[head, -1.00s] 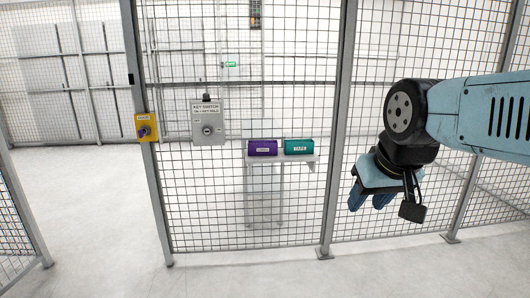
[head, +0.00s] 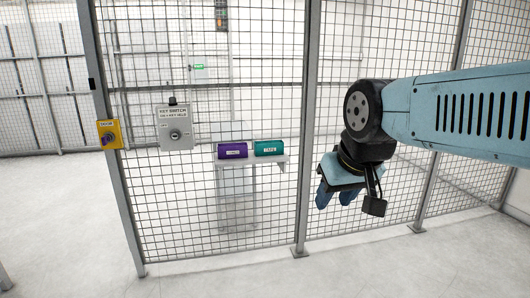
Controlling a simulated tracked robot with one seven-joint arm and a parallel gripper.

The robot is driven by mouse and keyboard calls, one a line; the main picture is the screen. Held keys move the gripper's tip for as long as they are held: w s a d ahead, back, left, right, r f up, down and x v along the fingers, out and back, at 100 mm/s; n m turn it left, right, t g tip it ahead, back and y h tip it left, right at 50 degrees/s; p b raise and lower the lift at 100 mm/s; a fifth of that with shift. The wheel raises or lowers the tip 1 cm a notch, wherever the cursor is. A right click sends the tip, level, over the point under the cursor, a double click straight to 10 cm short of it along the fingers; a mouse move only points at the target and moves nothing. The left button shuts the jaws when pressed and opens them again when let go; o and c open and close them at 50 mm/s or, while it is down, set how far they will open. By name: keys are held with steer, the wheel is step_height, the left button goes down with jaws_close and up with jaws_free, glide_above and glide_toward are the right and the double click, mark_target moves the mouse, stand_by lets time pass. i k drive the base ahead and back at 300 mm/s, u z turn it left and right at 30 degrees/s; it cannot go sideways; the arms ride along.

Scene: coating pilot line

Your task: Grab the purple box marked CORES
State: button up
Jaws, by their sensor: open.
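The purple box (head: 232,152) sits at the left end of a small pale shelf or stand (head: 281,159), left of the middle of the head view. Its white label is too small to read surely. A teal box (head: 269,148), apparently labelled TAPE, sits close to its right. My gripper (head: 336,196) hangs to the right of both boxes and lower in the picture, its blue fingers pointing down. It is open with nothing seen between the fingers, and it is apart from the purple box.
A key switch panel (head: 175,130) and a yellow switch box (head: 109,134) are at left. An opening with clear floor (head: 60,210) lies further left.

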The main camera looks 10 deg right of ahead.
mark_target(234, 150)
steer(key=z, duration=0.05)
steer(key=i, duration=1.05)
steer(key=u, duration=0.55)
steer(key=i, duration=1.2)
steer(key=u, duration=0.55)
